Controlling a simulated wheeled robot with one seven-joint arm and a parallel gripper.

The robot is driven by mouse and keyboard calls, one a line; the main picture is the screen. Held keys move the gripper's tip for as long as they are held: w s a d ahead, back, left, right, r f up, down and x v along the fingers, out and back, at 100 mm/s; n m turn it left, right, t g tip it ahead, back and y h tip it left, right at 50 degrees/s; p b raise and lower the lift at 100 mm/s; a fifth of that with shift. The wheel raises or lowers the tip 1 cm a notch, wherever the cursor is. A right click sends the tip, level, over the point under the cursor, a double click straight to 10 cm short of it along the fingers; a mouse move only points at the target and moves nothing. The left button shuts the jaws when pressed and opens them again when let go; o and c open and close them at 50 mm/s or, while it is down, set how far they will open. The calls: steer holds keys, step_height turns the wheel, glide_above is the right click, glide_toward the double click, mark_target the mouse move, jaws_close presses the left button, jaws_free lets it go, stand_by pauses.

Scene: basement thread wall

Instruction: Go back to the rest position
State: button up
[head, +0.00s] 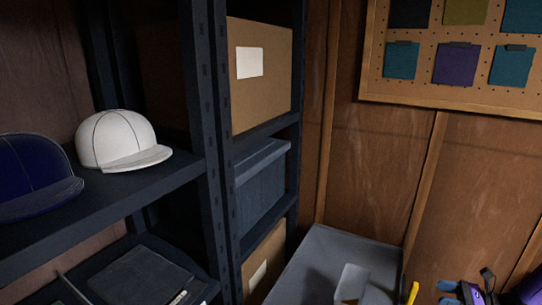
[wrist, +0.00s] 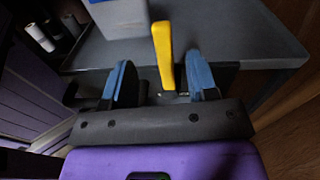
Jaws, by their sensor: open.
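My gripper (wrist: 158,60) is open, its two blue fingers spread apart in the wrist view. In the head view my gripper (head: 446,292) shows at the bottom right edge, partly cut off. A yellow, handle-like thing (wrist: 163,48) shows between the fingers in the wrist view, its lower end hidden behind the gripper body. In the head view the yellow thing (head: 413,292) stands left of the fingers, with a gap between. I see no contact with it.
A grey table (head: 322,255) bears a pale container (head: 352,281). A dark shelf rack (head: 217,130) on the left holds a white cap (head: 118,138), a navy cap (head: 36,175), a cardboard box (head: 262,95) and a grey bin (head: 262,180). A pegboard (head: 455,95) hangs on the wooden wall.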

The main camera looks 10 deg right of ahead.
steer(key=w+a+r+n+g+h, duration=0.1)
steer(key=a+r+n+g+h, duration=0.4)
steer(key=r, duration=1)
steer(key=w+a+r+n+g+h, duration=0.2)
steer(key=a+r+n+g, duration=0.4)
steer(key=a+r+n, duration=0.6)
steer(key=s+a+r+n+t+h, duration=0.3)
steer(key=s+a+r, duration=0.3)
steer(key=s+r, duration=0.3)
steer(key=s+a+r+n+t+h, duration=0.3)
steer(key=s+a+r, duration=0.3)
steer(key=s+r, duration=0.3)
steer(key=shift+r+n+h, duration=0.6)
steer(key=shift+r+h, duration=0.1)
steer(key=shift+r, duration=0.1)
steer(key=shift+c, duration=0.4)
